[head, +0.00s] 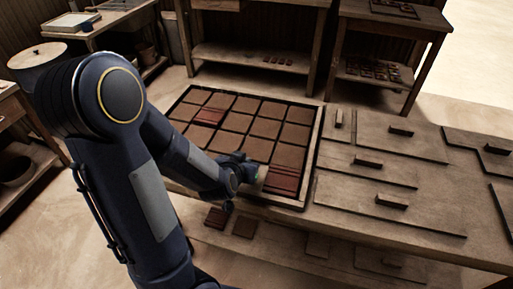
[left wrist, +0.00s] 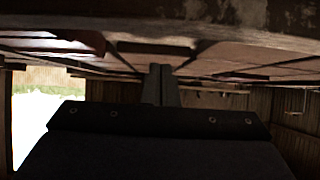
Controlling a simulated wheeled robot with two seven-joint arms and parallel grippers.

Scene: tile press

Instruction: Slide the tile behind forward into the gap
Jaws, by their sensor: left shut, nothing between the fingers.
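A dark-framed tray (head: 313,150) on the bench holds a grid of flat brown tiles. A dark red, striped cell (head: 284,182) at its near right corner looks like a gap with the tray floor showing. A brown tile (head: 259,150) lies just behind the near gap. My left gripper (head: 252,175) is low over the tray's near row, beside the near gap's left edge. Its fingers (left wrist: 160,85) are together and empty in the left wrist view, close to the tile surface. My arm hides part of the near left tiles. My right gripper is out of view.
Wooden boards with small handles (head: 380,168) cover the bench right of the tray. Loose dark tiles (head: 243,227) lie below the bench's front edge. Shelves (head: 250,57) and a side table (head: 378,70) stand behind. Several tiles in the tray lie close together.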

